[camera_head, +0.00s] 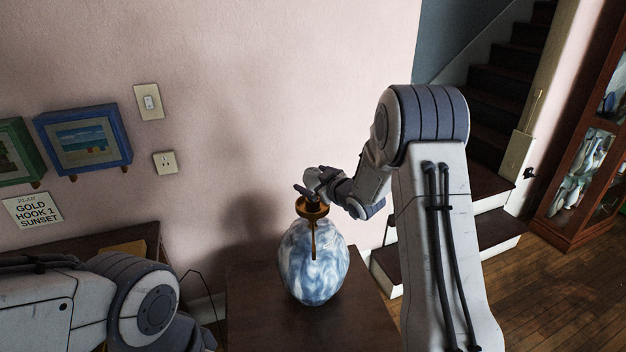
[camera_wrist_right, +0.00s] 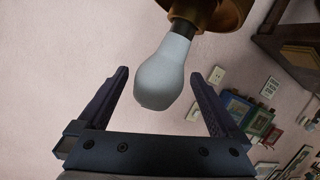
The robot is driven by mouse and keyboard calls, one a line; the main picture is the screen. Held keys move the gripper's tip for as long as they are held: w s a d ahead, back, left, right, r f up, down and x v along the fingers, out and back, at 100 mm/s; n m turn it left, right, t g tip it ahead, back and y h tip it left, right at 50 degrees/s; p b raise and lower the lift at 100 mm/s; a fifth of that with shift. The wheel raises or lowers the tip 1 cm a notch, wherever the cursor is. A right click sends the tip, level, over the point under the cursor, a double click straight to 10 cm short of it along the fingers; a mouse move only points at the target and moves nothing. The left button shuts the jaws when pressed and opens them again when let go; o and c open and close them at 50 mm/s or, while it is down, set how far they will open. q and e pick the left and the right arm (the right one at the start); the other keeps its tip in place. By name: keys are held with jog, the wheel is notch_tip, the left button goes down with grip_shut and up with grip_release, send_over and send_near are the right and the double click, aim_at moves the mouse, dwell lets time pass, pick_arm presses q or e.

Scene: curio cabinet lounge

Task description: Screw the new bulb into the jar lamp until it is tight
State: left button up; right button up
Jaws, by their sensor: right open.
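The jar lamp (camera_head: 314,268), blue and white and marbled, stands upright on a dark wooden table. It has a brass-coloured top (camera_head: 313,208). My right gripper (camera_head: 308,192) is at the lamp's top. In the right wrist view the white bulb (camera_wrist_right: 162,76) sits with its neck at the brass-coloured socket (camera_wrist_right: 214,12). My right gripper is open, its fingers on either side of the bulb with gaps showing. How far the bulb is threaded in cannot be told. In the head view I cannot make out the bulb clearly beside the gripper. My left gripper is out of view.
The table top (camera_head: 255,315) is bare around the lamp. A pink wall with a light switch (camera_head: 149,102) and an outlet (camera_head: 165,162) is behind. Framed pictures (camera_head: 84,138) hang at left, above another dark table. Stairs (camera_head: 505,85) and a glass cabinet (camera_head: 590,170) are at right.

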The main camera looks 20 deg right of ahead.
jog(key=b+v, duration=0.1)
jog(key=v, duration=0.9)
jog(key=shift+b, duration=0.3)
